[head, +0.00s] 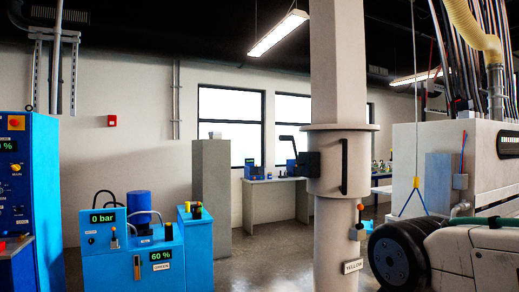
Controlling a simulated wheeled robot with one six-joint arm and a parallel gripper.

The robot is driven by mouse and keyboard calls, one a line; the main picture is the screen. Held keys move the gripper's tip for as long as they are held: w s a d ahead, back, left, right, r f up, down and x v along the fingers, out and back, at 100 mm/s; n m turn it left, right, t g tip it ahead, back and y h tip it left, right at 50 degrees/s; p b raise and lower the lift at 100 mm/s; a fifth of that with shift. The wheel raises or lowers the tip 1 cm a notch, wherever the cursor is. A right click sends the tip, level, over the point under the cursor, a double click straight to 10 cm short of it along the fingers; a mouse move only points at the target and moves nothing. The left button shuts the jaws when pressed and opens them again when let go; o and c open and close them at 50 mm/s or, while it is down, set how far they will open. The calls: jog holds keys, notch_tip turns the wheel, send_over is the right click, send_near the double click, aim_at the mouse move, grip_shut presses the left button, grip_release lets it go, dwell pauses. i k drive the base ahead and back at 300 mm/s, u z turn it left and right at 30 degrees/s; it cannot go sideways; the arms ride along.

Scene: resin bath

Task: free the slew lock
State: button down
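A pale column (338,60) stands upright right of centre, with a wider collar (325,185) around it. A black block (309,164) with a dark crank-like lever (291,141) sits on the collar's left side, and a black vertical handle (344,167) is on its front. Below the collar, a small lever with an orange knob (360,207) hangs at the column's right side, above a tag reading YELLOW (353,266). I cannot tell which of these is the slew lock, or whether it is locked. My gripper is not in view.
A grey pillar (211,190) and a workbench (275,184) stand behind. A large pale housing (405,160) with hoses is at right. Floor shows left of the column.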

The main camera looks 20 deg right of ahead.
aim_at(360, 207)
jog(key=u, duration=0.65)
jog(key=i, duration=2.3)
jog(key=z, duration=0.9)
jog(key=i, duration=0.75)
jog(key=z, duration=1.2)
jog(key=i, duration=0.35)
jog(key=z, duration=2.2)
jog(key=k, duration=0.4)
jog(key=u, duration=0.9)
